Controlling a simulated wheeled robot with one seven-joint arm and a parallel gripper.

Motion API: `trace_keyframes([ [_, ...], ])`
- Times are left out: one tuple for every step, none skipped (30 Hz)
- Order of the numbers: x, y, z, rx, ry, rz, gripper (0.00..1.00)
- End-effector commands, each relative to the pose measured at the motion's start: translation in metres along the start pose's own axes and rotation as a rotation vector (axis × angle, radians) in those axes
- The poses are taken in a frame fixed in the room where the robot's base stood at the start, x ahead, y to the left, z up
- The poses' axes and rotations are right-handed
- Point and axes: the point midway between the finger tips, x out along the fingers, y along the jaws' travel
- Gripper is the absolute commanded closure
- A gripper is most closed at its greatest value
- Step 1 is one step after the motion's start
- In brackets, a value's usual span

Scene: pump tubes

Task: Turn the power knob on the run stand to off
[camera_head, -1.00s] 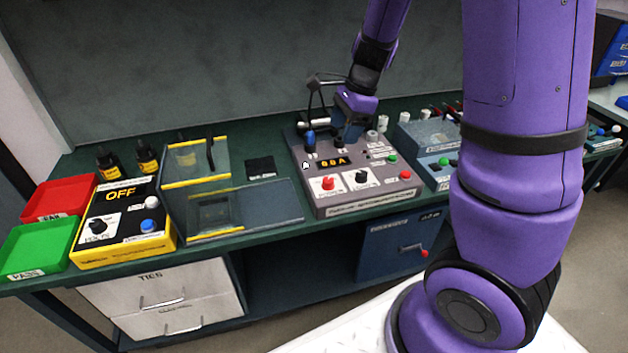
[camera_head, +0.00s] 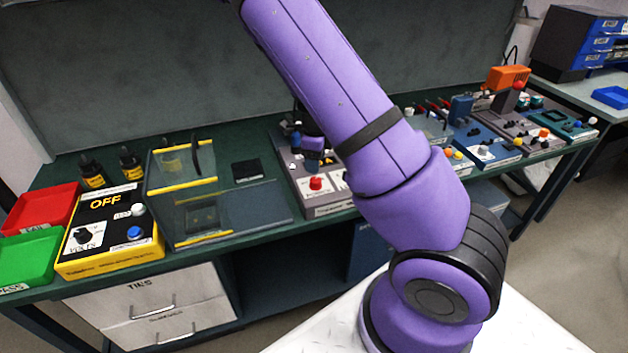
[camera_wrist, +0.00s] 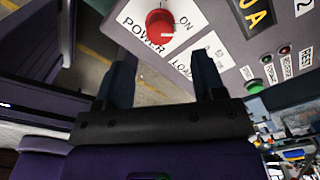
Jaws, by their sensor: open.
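The run stand (camera_head: 325,211) is a grey box on the bench, partly hidden by my arm in the head view. Its red power knob (camera_head: 316,183) sits on a white label at the front left of the panel. In the wrist view the red knob (camera_wrist: 159,24) is near the top, beside the words POWER and ON. Its exact pointer angle is hard to tell. My gripper (camera_wrist: 163,72) is open and empty, with its two dark fingers apart. The knob appears ahead of the gap between the fingertips, not held.
A yellow box reading OFF (camera_head: 104,204), a red tray (camera_head: 40,208) and a green tray (camera_head: 28,258) stand on the left. A clear-lidded fixture (camera_head: 232,212) lies left of the stand. Several other devices stand to the right.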

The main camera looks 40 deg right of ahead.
Motion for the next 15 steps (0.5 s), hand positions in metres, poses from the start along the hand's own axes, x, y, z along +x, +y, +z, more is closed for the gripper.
trace_keyframes([
  [0.010, 0.000, -0.001, 0.003, 0.002, 0.002, 0.37],
  [0.016, 0.000, -0.001, 0.001, 0.003, 0.003, 0.37],
  [0.023, 0.000, -0.001, 0.002, 0.002, 0.003, 0.37],
  [0.029, 0.000, -0.001, 0.001, 0.003, 0.003, 0.37],
  [0.034, 0.000, -0.001, 0.002, 0.003, 0.002, 0.37],
  [0.041, 0.000, -0.001, 0.001, 0.002, 0.002, 0.37],
  [0.046, 0.000, -0.001, 0.000, 0.002, 0.002, 0.37],
  [0.050, 0.000, -0.001, 0.000, 0.002, 0.003, 0.37],
  [0.056, 0.000, -0.001, 0.001, 0.002, 0.002, 0.37],
  [0.060, 0.000, -0.001, 0.001, 0.001, 0.001, 0.37],
  [0.063, 0.000, -0.001, 0.000, 0.001, 0.001, 0.37],
  [0.068, 0.000, 0.000, -0.001, 0.001, 0.002, 0.37],
  [0.070, 0.000, 0.000, 0.000, 0.001, 0.001, 0.37],
  [0.072, 0.000, 0.000, -0.001, 0.000, 0.001, 0.37],
  [0.075, 0.000, 0.000, -0.002, 0.000, 0.001, 0.37],
])
